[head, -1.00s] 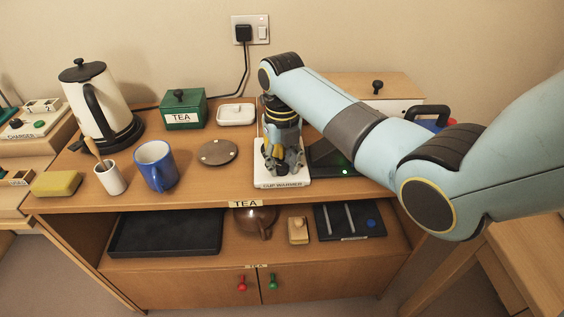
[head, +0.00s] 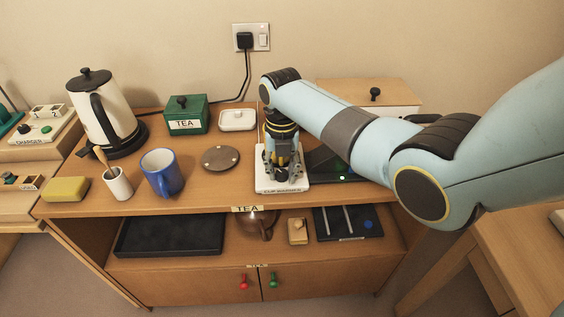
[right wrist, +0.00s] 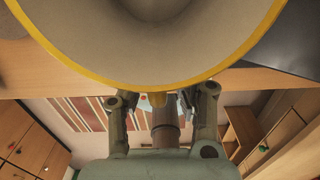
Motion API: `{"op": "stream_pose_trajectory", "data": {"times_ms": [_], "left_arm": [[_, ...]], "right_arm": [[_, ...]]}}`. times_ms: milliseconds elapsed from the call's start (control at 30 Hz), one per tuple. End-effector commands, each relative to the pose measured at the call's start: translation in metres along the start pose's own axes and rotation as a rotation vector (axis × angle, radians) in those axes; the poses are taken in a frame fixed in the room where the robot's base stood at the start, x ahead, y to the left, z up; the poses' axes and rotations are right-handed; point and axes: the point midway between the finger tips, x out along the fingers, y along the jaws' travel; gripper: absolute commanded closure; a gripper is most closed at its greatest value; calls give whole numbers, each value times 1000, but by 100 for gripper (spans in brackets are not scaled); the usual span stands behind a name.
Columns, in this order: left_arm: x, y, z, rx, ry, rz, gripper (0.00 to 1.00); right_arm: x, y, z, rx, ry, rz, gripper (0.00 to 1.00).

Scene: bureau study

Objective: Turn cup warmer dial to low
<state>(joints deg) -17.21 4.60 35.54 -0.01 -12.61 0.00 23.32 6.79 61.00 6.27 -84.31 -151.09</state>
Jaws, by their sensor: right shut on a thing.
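The white cup warmer (head: 262,184), with its name label on the front edge, sits on top of the tea cabinet right of centre in the head view. My right gripper (head: 283,179) points down over it from above. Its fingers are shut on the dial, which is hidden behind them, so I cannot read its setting. In the right wrist view the fingers of my right gripper (right wrist: 161,96) show below a large pale, yellow-rimmed shape, and the dial cannot be made out clearly. My left gripper is not in view.
A round brown coaster (head: 221,158), blue mug (head: 160,172), white dish (head: 237,118) and green tea box (head: 186,115) stand left of the warmer. A kettle (head: 104,112) is farther left. A dark device with a green light (head: 325,166) sits close on the right.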

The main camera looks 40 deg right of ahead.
Motion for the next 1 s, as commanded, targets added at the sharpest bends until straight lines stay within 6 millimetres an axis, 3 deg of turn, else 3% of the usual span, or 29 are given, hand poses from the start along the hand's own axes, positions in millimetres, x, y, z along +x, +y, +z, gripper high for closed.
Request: {"op": "stream_pose_trajectory", "data": {"times_ms": [100, 500, 1000], "left_arm": [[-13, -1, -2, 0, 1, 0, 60], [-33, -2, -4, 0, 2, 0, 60], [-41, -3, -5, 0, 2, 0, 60]], "right_arm": [[-4, 1, 0, 111, 1, 0, 100], [-2, 2, 0, 453, 1, 0, 100], [0, 2, 0, 651, 0, 0, 100]]}}
